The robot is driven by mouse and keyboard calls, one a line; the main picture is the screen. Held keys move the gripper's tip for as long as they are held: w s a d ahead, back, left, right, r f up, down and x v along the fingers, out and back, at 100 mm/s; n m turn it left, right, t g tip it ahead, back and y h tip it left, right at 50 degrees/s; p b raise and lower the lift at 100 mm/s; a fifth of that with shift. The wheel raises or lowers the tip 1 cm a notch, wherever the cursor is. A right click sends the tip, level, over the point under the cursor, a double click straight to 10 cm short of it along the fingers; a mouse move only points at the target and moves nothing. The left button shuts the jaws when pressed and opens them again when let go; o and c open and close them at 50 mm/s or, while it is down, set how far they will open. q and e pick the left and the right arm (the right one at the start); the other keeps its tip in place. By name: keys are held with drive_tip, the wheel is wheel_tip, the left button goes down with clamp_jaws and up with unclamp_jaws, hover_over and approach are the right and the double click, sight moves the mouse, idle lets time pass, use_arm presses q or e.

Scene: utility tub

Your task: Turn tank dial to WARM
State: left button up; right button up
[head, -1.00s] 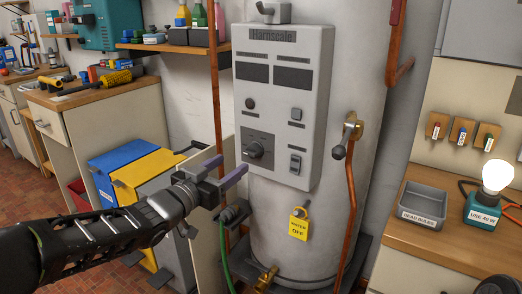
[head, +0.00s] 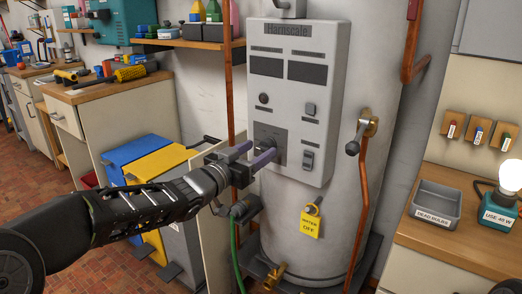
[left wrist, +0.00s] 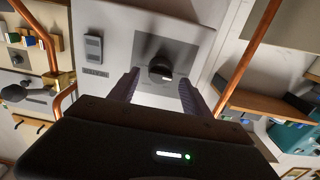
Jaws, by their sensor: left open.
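The tank dial is a dark round knob (left wrist: 160,74) on a dark square plate, low on the grey control panel (head: 299,95) of the tank. In the left wrist view it sits between the two purple fingers of my left gripper (left wrist: 160,92). In the head view my left gripper (head: 252,154) is at the panel's lower left, its fingertips close to the dial, which they partly hide. The gripper is open. I cannot tell whether the fingers touch the knob. The dial's labels are too small to read. My right gripper is not in view.
A rocker switch (head: 308,159) is right of the dial. A yellow "WATER OFF" tag (head: 311,225) hangs below the panel. A lever valve (head: 362,133) and copper pipe (head: 363,190) are to the right. A vertical copper pipe (head: 229,85) and yellow-lidded box (head: 160,163) are left.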

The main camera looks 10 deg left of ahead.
sight(266, 146)
use_arm(q)
drive_tip(key=shift+x, duration=1.05)
drive_tip(key=shift+c, duration=0.3)
clamp_jaws()
